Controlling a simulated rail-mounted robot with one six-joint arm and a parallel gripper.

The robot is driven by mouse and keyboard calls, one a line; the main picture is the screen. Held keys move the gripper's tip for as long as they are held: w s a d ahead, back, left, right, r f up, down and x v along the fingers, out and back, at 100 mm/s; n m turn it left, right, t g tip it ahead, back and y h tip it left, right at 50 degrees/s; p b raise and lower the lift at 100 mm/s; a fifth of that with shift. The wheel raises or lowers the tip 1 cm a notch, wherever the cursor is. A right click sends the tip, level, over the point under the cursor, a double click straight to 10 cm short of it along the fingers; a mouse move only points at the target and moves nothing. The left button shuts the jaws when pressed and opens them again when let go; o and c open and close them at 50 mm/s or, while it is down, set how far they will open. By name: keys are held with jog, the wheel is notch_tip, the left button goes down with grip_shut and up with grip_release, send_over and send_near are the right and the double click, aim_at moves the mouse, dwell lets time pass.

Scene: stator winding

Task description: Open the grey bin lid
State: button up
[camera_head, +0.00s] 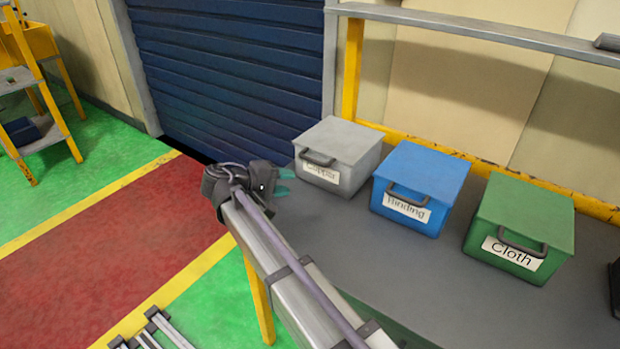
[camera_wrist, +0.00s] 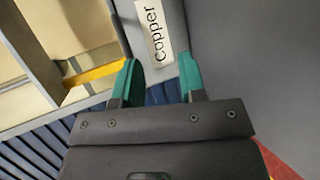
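The grey bin (camera_head: 338,156) labelled "Copper" stands on the grey table at the left of a row of bins. Its flat lid (camera_head: 340,138) is closed, with a dark handle (camera_head: 318,158) at the front edge. In the head view my gripper (camera_head: 286,182) is just left of the bin's front, its green fingertips pointing toward it. In the wrist view the bin (camera_wrist: 148,22) shows its label beyond the fingers. My gripper (camera_wrist: 160,80) is open there, with an empty gap between the green fingers. The handle is not clearly seen in the wrist view.
A blue bin (camera_head: 421,188) labelled "Binding" and a green bin (camera_head: 521,228) labelled "Cloth" stand to the right, both lids closed. The grey table (camera_head: 400,265) is clear in front of them. A yellow and grey frame (camera_head: 480,22) rises behind the bins.

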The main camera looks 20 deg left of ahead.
aim_at(312, 160)
notch_tip(312, 160, up, 4)
jog(key=w+a+t+h, duration=0.1)
jog(key=a+t, duration=0.1)
jog(key=x, duration=0.5)
jog(key=b+x, duration=0.1)
jog(key=x, duration=0.4)
jog(key=shift+w+d+f+b, duration=0.15)
jog(key=shift+w+f+b, duration=0.15)
grip_shut()
